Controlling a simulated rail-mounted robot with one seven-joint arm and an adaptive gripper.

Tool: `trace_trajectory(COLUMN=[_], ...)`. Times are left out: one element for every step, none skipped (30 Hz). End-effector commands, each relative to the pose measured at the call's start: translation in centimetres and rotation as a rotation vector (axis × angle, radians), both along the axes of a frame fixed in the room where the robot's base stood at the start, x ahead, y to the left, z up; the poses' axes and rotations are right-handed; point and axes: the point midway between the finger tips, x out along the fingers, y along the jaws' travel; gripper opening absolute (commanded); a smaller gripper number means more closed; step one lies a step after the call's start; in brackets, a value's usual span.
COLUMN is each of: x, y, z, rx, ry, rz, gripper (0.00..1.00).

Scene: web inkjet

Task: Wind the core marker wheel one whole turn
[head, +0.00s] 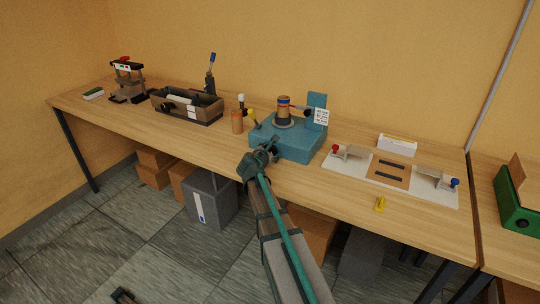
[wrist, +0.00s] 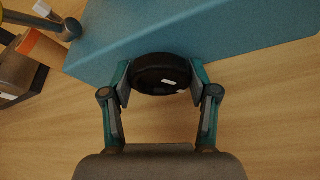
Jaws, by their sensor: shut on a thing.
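The core marker is a blue machine (head: 287,138) on the bench, with an orange-brown core (head: 284,108) standing on top. In the wrist view, its dark round wheel (wrist: 161,72), with a small white mark on its face, sits at the edge of the blue body (wrist: 190,42). My gripper (wrist: 160,82) has one finger on each side of the wheel and is shut on it.
An orange cylinder (head: 237,122) and a yellow-knobbed lever (head: 251,115) are close left of the machine. A white fixture board (head: 345,168) lies to the right, with a small yellow piece (head: 380,204) in front.

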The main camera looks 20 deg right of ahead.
Motion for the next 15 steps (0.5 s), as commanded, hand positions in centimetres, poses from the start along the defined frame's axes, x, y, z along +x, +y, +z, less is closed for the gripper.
trace_trajectory(x=[-0.01, -0.01, 0.00, 0.00, 0.00, 0.01, 0.00, 0.01, 0.02, 0.02, 0.02, 0.02, 0.02, 0.02, 0.02], y=[-0.02, -0.02, -0.02, -0.02, -0.02, -0.02, -0.03, -0.03, -0.03, -0.03, -0.03, -0.02, -0.02, -0.02, -0.03], z=[-0.07, -0.06, -0.05, -0.02, -0.02, 0.00, 0.01, 0.02, 0.03, 0.04, 0.04, 0.05, 0.05, 0.05, 0.04], rx=[0.007, 0.010, 0.014, 0.017, 0.019, 0.021, 0.022, 0.022, 0.023, 0.023, 0.023, 0.023, 0.022, 0.022, 0.022], ry=[-0.010, -0.015, -0.020, -0.023, -0.026, -0.029, -0.030, -0.031, -0.031, -0.031, -0.031, -0.031, -0.031, -0.031, -0.031], rz=[0.000, 0.001, 0.001, 0.001, 0.000, 0.000, 0.000, 0.000, 0.000, 0.000, 0.000, 0.000, 0.000, 0.000, 0.000], gripper=[0.25, 0.25, 0.25, 0.25, 0.25, 0.25, 0.25, 0.25, 0.25, 0.25, 0.25, 0.25, 0.25, 0.25, 0.25])
